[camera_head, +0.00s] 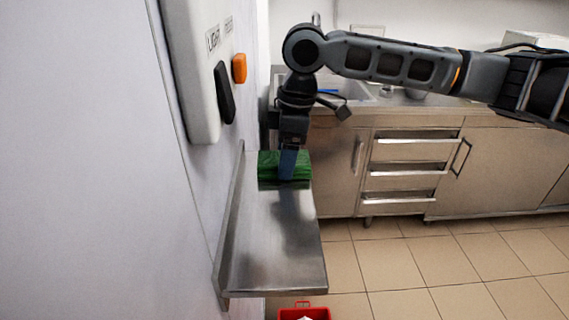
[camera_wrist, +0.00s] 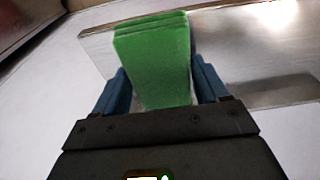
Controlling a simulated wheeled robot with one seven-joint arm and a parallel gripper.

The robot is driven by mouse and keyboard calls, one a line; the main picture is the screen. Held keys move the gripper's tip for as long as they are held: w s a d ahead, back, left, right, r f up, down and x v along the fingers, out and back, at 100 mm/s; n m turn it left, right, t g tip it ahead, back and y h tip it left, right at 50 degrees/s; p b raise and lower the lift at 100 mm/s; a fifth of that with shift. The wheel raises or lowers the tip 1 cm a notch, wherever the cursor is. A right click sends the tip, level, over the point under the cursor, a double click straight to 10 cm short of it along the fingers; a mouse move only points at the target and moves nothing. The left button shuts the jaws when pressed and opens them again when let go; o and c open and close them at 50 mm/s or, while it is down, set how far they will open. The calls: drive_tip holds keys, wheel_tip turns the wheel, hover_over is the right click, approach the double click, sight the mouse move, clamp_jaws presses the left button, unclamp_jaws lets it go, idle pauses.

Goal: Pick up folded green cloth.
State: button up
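The folded green cloth (camera_head: 270,166) lies at the far end of the narrow metal shelf (camera_head: 265,265) in the head view. My gripper (camera_head: 288,172) reaches down over it, with a blue finger in front of part of the cloth. In the wrist view the layered cloth (camera_wrist: 155,60) lies between the two blue fingers of my gripper (camera_wrist: 160,75), one on each side. The fingers are spread, with narrow gaps showing beside the cloth near the palm. Contact at the fingertips is hard to judge.
A steel counter with drawers (camera_head: 405,155) stands behind. A red container (camera_head: 305,313) is on the floor below the shelf. The shelf's near part is bare.

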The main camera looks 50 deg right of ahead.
drive_tip(key=c, duration=0.6)
drive_tip(key=shift+c, duration=0.2)
drive_tip(key=shift+r, duration=0.55)
wheel_tip(320, 180, up, 3)
drive_tip(key=shift+f+b, duration=0.2)
drive_tip(key=shift+b, duration=0.2)
drive_tip(key=s+d+r+b, duration=0.1)
drive_tip(key=s+d+r, duration=0.6)
drive_tip(key=s+d, duration=0.1)
drive_tip(key=shift+s+r+b, duration=0.15)
drive_tip(key=shift+s+b, duration=0.05)
drive_tip(key=shift+b, duration=0.1)
drive_tip(key=shift+d, duration=0.1)
